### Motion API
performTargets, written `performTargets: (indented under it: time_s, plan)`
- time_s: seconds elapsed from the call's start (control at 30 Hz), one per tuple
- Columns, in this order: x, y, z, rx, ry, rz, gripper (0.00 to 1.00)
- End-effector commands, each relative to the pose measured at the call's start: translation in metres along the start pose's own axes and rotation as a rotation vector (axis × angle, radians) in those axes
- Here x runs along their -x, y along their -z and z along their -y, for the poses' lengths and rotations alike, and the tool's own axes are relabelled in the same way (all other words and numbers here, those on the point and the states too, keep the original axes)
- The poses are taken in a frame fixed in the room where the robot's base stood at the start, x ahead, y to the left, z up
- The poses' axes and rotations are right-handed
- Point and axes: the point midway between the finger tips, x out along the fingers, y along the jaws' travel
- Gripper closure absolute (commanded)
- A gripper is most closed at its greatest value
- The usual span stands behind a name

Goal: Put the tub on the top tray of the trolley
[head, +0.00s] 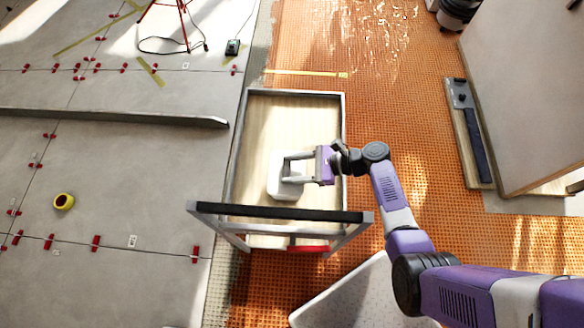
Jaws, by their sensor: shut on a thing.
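The tub (286,189) is a small white box-shaped container in the middle of the head view. It is over the top tray (252,150) of the trolley, which has a pale wooden bed and a grey metal rim. My gripper (287,168) reaches in from the right and is shut on the tub, its fingers at the tub's upper part. I cannot tell whether the tub's underside touches the tray. The trolley's black handle bar (280,212) runs across its near end.
A red thing (308,248) shows low at the trolley's near end. A long metal straightedge (110,117) lies on the grey tiles at left, near a yellow tape roll (64,201). A large white board (360,300) is at the bottom. The far part of the tray is bare.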

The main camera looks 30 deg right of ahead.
Motion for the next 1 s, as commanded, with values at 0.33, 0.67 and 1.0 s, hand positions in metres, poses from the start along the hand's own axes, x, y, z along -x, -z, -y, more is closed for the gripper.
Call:
performTargets:
  time_s: [0.33,0.67,1.0]
  plan:
    - [0.0,0.001,0.0,0.0,0.0,0.0,0.38]
    - [0.0,0.001,0.0,0.0,0.001,0.0,0.24]
    - [0.033,-0.001,0.001,-0.001,0.006,0.001,0.24]
